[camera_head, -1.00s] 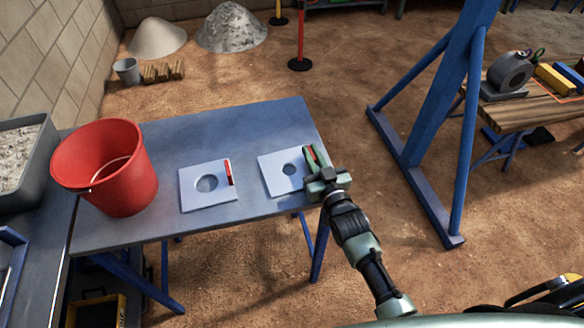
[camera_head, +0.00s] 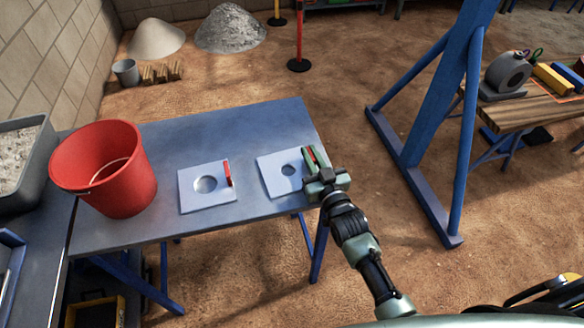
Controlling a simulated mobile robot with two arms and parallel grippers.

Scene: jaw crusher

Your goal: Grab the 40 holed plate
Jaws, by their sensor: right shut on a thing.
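Two light square plates with round holes lie on the blue-grey table (camera_head: 225,135). The left plate (camera_head: 190,201) has the larger hole and a red handle on its right edge. The right plate (camera_head: 272,181) has the smaller hole. My right gripper (camera_head: 313,165) is at the right edge of this plate and shut on its handle, with a bit of red showing between the fingers. The plate seems to rest on the table. No number can be read on either plate. My left gripper is not in view.
A red bucket (camera_head: 106,168) stands on the table's left side, beside a grey tub of pale material (camera_head: 42,165). A blue steel frame (camera_head: 432,120) stands to the right. A wooden bench (camera_head: 530,112) with tools is beyond it. The back of the table is clear.

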